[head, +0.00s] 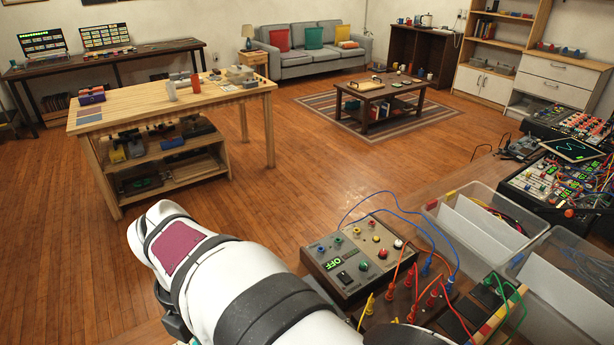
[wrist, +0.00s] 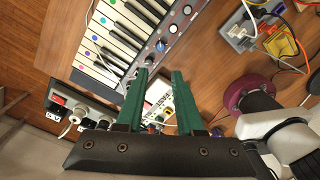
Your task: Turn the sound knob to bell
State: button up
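In the wrist view, a keyboard (wrist: 115,38) with black and white keys and coloured dots lies tilted at the upper left. Along its dark panel sit several small round knobs, including a pale one (wrist: 187,10), another (wrist: 173,28) and a bluish one (wrist: 160,46). Their labels are too small to read, so I cannot tell which is the sound knob or where it points. My gripper (wrist: 159,74) has two green fingers, apart and with no knob held between them. Its tips appear just below the bluish knob. The head view shows neither the keyboard nor my fingers.
A pale device (wrist: 160,95) shows between and behind my fingers. A box with sockets (wrist: 85,108) is at left, a grey adapter with cables (wrist: 237,32) at upper right. In the head view, a grey control box (head: 350,275) and clear bins (head: 478,240) stand right of my arm.

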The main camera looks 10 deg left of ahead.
jog(key=f, duration=1.5)
jog(key=shift+d+f, duration=0.2)
jog(key=shift+d, duration=0.05)
grip_shut()
